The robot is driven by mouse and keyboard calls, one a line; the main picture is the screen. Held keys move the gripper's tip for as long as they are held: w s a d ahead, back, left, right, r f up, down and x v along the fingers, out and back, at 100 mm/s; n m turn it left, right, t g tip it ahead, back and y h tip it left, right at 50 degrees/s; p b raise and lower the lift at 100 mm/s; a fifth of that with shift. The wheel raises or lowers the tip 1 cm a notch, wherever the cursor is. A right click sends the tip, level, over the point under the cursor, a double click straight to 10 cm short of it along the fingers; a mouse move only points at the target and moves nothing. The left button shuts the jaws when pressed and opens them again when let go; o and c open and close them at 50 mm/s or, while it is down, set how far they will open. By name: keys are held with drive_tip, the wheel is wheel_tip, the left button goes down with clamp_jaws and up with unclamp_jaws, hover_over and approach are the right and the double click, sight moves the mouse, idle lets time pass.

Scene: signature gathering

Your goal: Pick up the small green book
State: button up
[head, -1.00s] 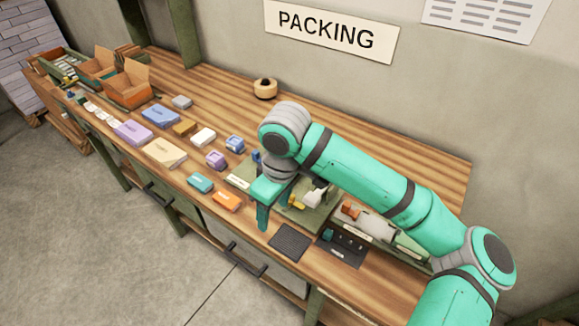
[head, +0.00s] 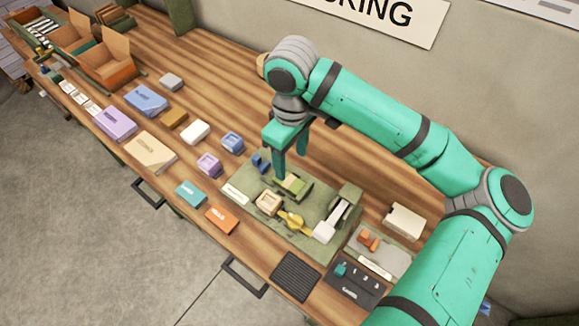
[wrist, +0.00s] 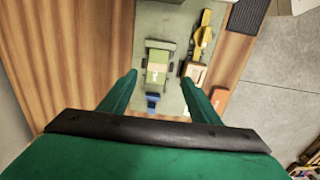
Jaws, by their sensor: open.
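The small green book (head: 291,185) lies in a darker olive holder on the green work mat (head: 246,205) in the head view. In the wrist view the light-green book (wrist: 157,72) shows between and beyond my fingertips. My gripper (head: 291,168) is open and empty, pointing down just above the book. In the wrist view my gripper (wrist: 158,80) has one finger on each side of the book, and the fingers appear apart from it. The near finger partly covers the holder's left side in the head view.
A blue item (head: 260,162), a tan block (head: 269,203), a yellow tool (head: 292,222) and a white-and-green device (head: 333,222) stand close by on the mat. Teal (head: 190,193) and orange (head: 221,219) boxes lie left. Bare wood (head: 215,95) is behind.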

sight(291, 183)
drive_tip(key=f, duration=0.4)
drive_tip(key=shift+w+d+f, duration=0.1)
drive_tip(key=shift+w+f, duration=0.05)
drive_tip(key=shift+w, duration=0.05)
drive_tip(key=shift+w+f, duration=0.15)
drive_tip(key=shift+f, duration=0.7)
drive_tip(key=f, duration=0.4)
drive_tip(key=shift+a+f, duration=0.25)
drive_tip(key=shift+f, duration=0.15)
drive_tip(key=shift+d, duration=0.1)
drive_tip(key=shift+c, duration=0.3)
drive_tip(key=c, duration=1.1)
